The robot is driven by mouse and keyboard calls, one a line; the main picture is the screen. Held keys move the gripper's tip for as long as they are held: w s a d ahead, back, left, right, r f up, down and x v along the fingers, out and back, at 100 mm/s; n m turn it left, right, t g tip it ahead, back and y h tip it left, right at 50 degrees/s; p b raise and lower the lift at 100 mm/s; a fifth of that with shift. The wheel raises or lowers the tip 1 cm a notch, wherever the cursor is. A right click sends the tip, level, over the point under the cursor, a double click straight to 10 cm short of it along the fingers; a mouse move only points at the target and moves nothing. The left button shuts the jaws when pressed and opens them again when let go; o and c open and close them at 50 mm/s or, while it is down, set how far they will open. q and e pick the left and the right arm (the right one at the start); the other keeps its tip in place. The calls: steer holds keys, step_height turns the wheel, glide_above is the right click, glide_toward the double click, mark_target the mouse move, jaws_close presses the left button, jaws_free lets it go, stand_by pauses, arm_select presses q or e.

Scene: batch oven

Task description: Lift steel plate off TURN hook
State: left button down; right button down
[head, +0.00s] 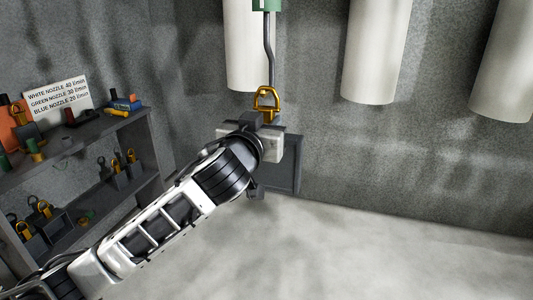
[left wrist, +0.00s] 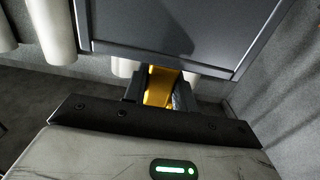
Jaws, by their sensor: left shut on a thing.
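My left gripper (head: 264,119) reaches up from the lower left and is shut on a yellow clamp (head: 267,98). In the left wrist view the yellow clamp (left wrist: 161,86) sits between the two dark fingers. The upper loop of the clamp meets the lower end of a thin steel hook rod (head: 269,60), which comes down from a green block (head: 267,5). Whether they are touching is too small to tell. A dark grey steel plate (head: 288,166) shows behind and below my gripper, partly hidden by it; it also fills the top of the left wrist view (left wrist: 180,25). No TURN label is readable.
Several pale cylinders (head: 375,50) hang along the grey wall. A shelf unit (head: 150,138) at the left holds clamps, nozzles and a sign (head: 62,99) giving nozzle flow rates. The pale floor (head: 360,255) at the lower right is clear.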

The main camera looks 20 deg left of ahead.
arm_select(q)
steer(key=shift+r, duration=0.85)
steer(key=shift+s, duration=0.15)
steer(key=s, duration=1.1)
steer(key=shift+s+a, duration=0.25)
steer(key=shift+s, duration=0.15)
stand_by(0.4)
stand_by(0.4)
